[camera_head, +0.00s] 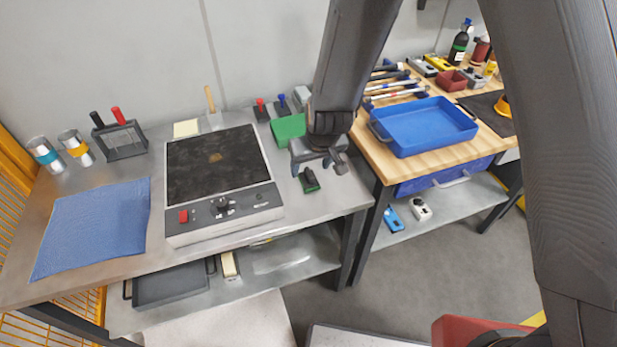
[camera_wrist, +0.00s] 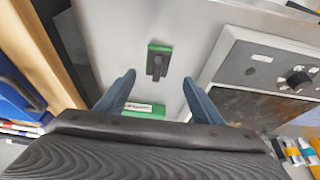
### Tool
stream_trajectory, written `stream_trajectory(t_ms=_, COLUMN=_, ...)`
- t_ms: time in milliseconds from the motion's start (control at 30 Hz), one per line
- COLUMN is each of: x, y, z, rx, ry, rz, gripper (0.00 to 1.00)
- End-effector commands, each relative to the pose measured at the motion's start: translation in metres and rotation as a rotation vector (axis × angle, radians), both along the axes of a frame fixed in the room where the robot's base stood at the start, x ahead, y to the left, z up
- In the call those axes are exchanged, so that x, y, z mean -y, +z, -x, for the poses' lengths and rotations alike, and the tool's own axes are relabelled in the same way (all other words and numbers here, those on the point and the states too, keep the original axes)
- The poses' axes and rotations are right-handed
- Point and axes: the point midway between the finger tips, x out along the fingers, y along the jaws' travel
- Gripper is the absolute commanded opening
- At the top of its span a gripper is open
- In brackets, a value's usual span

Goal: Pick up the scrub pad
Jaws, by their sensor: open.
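The scrub pad, a small green pad with a black handle (camera_head: 309,182), lies on the steel bench top near its right edge, to the right of the hot plate. In the wrist view the scrub pad (camera_wrist: 159,62) lies ahead of the fingertips, roughly centred between them sideways. My gripper (camera_head: 318,166) is above the bench near the scrub pad; its two fingers are apart and empty in the wrist view (camera_wrist: 158,84). I cannot tell the exact height above the bench. The whole pad shows in the wrist view.
A wooden bench on the right holds a blue tray (camera_head: 424,126). Bare steel lies around the pad.

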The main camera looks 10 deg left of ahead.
Motion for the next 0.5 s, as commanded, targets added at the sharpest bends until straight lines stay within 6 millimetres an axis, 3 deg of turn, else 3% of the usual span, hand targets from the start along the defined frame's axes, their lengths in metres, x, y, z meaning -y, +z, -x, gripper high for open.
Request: stream_trajectory(t_ms=500, x=-0.009, y=-0.050, z=-0.023, rx=-0.003, ry=-0.003, rz=0.001, gripper=0.61)
